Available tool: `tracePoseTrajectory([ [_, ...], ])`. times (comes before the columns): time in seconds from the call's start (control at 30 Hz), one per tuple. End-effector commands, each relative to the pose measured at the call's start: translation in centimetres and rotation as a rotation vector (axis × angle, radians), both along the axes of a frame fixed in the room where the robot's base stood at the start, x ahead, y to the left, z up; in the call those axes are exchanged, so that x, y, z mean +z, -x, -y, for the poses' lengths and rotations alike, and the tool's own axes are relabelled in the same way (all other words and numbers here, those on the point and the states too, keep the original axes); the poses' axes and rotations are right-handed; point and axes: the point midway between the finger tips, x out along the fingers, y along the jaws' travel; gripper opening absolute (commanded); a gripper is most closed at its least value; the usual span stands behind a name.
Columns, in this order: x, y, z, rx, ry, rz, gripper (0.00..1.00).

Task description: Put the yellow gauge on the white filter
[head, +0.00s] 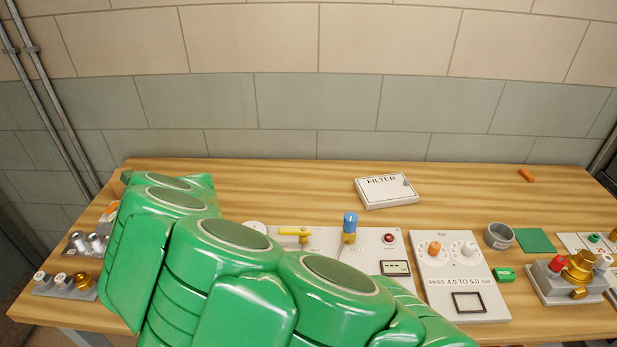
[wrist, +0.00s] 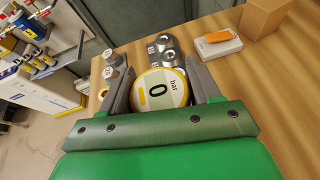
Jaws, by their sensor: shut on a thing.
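The yellow gauge shows in the wrist view as a round white dial with a yellow rim (wrist: 159,88), marked 0 and bar. My gripper (wrist: 161,82) is shut on it, with one grey finger on each side. In the head view my green arm reaches over the left of the table and hides the gripper and gauge. The white filter (head: 386,190) is a flat white box labelled FILTER, lying at the back of the table, right of the middle and well right of my arm. Its top looks clear apart from a small grey fitting at its right.
Grey metal fittings (wrist: 164,50) stand just beyond the gauge. A white box with an orange piece (wrist: 217,41) and a cardboard box (wrist: 263,17) are nearby. A valve panel (head: 340,240), gauge tester (head: 461,275) and grey cup (head: 499,236) line the front. The back middle is free.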

Motion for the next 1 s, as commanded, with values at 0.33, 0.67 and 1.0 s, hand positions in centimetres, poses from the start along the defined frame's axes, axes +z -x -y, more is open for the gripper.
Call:
tracePoseTrajectory([
  [0.33, 0.4, -5.6, 7.0, -0.081, 0.004, 0.004, 0.24],
  [0.67, 1.0, -11.5, 17.3, -0.193, 0.010, 0.005, 0.24],
  [1.0, 1.7, -15.6, 28.5, -0.314, 0.015, 0.004, 0.24],
])
